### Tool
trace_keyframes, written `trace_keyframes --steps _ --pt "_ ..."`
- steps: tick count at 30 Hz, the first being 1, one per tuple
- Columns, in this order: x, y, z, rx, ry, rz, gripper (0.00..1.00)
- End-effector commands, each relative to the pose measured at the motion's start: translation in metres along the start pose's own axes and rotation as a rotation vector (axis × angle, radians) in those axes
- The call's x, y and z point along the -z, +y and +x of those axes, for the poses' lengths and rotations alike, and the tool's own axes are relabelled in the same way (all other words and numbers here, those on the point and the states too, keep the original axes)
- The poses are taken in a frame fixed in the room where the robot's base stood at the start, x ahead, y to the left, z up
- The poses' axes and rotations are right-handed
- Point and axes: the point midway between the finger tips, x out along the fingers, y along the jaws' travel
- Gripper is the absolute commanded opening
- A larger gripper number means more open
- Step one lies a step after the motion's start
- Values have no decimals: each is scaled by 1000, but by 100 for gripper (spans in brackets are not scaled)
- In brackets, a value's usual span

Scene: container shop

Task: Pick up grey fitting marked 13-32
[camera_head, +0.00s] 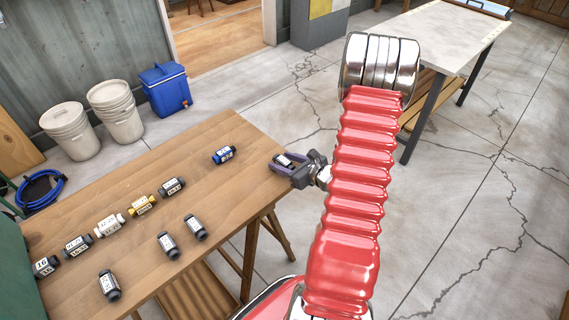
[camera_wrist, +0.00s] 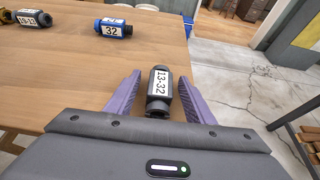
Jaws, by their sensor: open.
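The grey fitting marked 13-32 (camera_wrist: 160,88) lies near the right edge of the wooden table, its label readable in the wrist view. In the head view the fitting (camera_head: 287,160) is partly hidden by my gripper. My gripper (camera_wrist: 158,90) is open, with one purple finger on each side of the fitting. A gap shows between the fitting and each finger. In the head view my gripper (camera_head: 283,161) is over the table's right corner.
A blue fitting marked 32 (camera_wrist: 113,28) lies beyond. Several other fittings, including a yellow one (camera_head: 142,206), lie further left on the wooden table (camera_head: 215,170). White buckets (camera_head: 115,112) and a blue cooler (camera_head: 166,90) stand on the floor behind.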

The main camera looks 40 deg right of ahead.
Motion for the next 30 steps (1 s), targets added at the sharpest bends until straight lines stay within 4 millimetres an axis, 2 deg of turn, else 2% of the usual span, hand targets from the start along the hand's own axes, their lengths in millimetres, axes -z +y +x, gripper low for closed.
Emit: trace_keyframes --steps 5,24,30 --pt "0 0 0 0 0 0 48" --pt "0 0 0 1 0 0 4" --pt "0 0 0 1 0 0 4"
